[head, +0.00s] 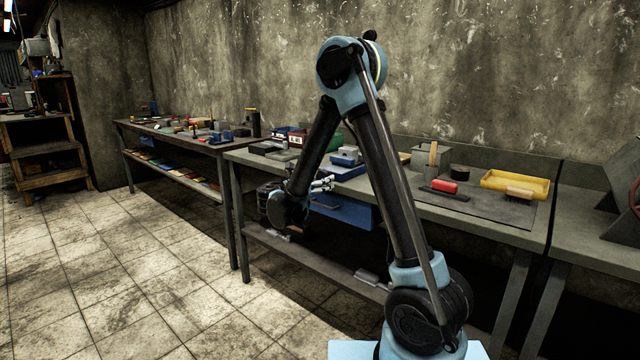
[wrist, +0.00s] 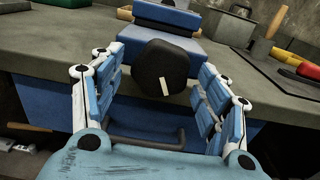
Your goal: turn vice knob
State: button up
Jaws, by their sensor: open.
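The vice is blue. In the head view the vice (head: 347,165) sits at the front of the workbench, partly behind my arm. In the wrist view its blue body (wrist: 165,22) rises above the bench edge. Its black knob (wrist: 163,67), with a pale mark on its face, points toward the camera. My gripper (wrist: 165,85) is open, with one blue finger left of the knob and one right of it. Both fingers look clear of the knob. In the head view my gripper (head: 325,184) is small, at the bench's front edge; the knob cannot be made out there.
The tiled floor at left is clear.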

jog(key=c, duration=1.1)
jog(key=shift+m, duration=2.3)
jog(key=o, duration=1.1)
